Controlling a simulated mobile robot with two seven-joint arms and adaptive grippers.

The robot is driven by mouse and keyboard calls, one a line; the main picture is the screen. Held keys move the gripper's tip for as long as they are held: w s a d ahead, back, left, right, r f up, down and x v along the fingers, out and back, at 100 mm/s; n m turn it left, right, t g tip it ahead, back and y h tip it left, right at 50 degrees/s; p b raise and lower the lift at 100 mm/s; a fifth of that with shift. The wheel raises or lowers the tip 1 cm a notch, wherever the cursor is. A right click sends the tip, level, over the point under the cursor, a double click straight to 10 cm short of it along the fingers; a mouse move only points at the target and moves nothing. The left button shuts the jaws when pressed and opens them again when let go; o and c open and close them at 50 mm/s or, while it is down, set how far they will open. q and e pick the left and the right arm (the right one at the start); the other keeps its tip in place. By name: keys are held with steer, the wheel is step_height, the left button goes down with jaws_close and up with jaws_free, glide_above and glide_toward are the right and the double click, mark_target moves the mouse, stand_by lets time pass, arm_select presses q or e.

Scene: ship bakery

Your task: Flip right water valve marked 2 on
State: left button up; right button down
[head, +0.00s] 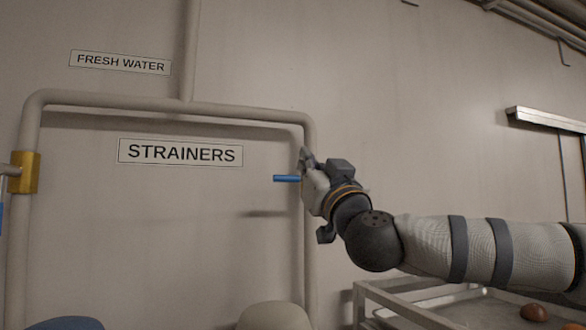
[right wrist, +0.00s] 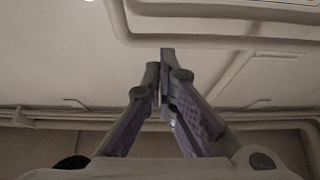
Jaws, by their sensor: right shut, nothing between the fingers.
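The right water valve is mostly hidden behind my right gripper in the head view. Its blue handle (head: 287,178) sticks out to the left, about level, at the right-hand vertical pipe. My right gripper (head: 305,156) is at this pipe, with its fingertips pointing up just above the handle. Whether it touches the handle I cannot tell. In the right wrist view the fingers (right wrist: 164,62) meet at the tips with nothing between them. The mark 2 does not show. My left gripper is not in view.
A brass valve body (head: 25,172) sits on the left vertical pipe. Signs read FRESH WATER (head: 120,62) and STRAINERS (head: 180,152). Rounded blue (head: 65,323) and beige (head: 273,316) tops show at the bottom. A metal rack (head: 405,311) with a brown round item (head: 533,313) stands below my right arm.

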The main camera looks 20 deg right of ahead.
step_height(320, 180, up, 4)
steer(key=f, duration=0.1)
glide_above(297, 179)
steer(key=s+a, duration=0.2)
steer(key=s, duration=0.2)
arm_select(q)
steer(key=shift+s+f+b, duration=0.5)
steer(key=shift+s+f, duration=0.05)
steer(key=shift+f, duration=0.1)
arm_select(e)
steer(key=f, duration=0.1)
steer(key=w+f, duration=0.1)
steer(key=shift+w+d+f, duration=0.2)
steer(key=shift+w+f, duration=0.05)
steer(key=shift+f, duration=0.15)
